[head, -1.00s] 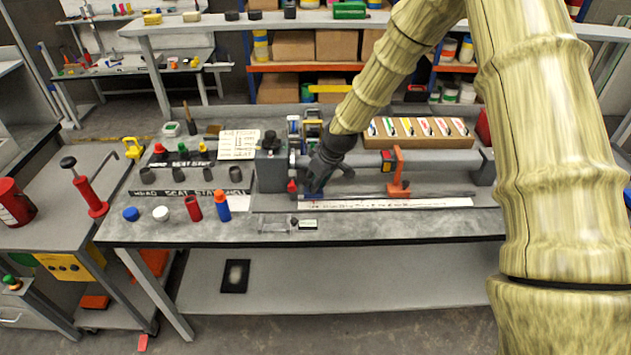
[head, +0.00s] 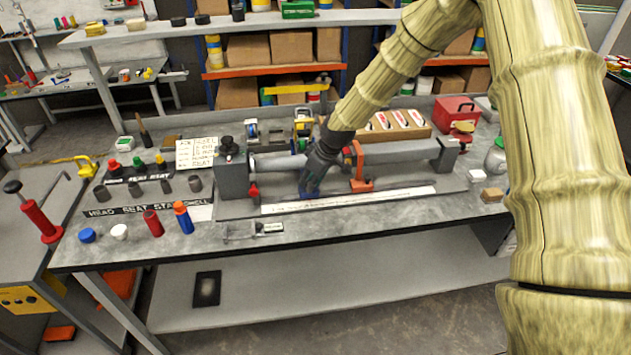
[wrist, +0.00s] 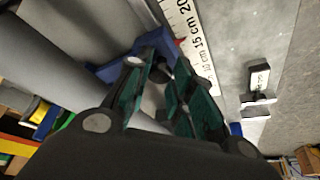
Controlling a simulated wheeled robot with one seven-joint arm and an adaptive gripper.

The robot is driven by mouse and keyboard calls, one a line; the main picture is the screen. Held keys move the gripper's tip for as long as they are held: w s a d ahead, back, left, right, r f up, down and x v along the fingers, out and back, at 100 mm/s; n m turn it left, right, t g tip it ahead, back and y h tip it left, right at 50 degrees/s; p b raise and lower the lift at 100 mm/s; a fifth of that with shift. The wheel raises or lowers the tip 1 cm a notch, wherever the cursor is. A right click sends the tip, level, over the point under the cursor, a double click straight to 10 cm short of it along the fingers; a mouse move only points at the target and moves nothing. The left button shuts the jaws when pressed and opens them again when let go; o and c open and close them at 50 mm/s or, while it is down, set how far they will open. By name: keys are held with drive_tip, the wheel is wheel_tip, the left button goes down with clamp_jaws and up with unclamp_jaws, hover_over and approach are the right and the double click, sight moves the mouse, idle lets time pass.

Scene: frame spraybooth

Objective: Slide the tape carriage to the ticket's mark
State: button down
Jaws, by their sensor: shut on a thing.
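The blue tape carriage (head: 308,193) sits at the front of the grey rail (head: 400,152), beside the white scale strip (head: 400,194). My gripper (head: 312,184) reaches down from above and is shut on it. In the wrist view, the dark green fingers (wrist: 172,95) are at the blue carriage (wrist: 108,70). A small red tip (wrist: 180,41) shows at the scale's edge (wrist: 188,22), near the printed 15 cm; the exact reading is unclear. A white card with handwriting (head: 198,153), possibly the ticket, stands left of the rail; its writing is too small to read.
An orange stop (head: 361,172) stands on the rail right of the carriage, with a gap between.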

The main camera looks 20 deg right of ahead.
drive_tip(key=c, duration=1.5)
unclamp_jaws()
drive_tip(key=shift+a, duration=0.1)
drive_tip(key=o, duration=0.3)
drive_tip(key=shift+r, duration=0.1)
drive_tip(key=v, duration=1.2)
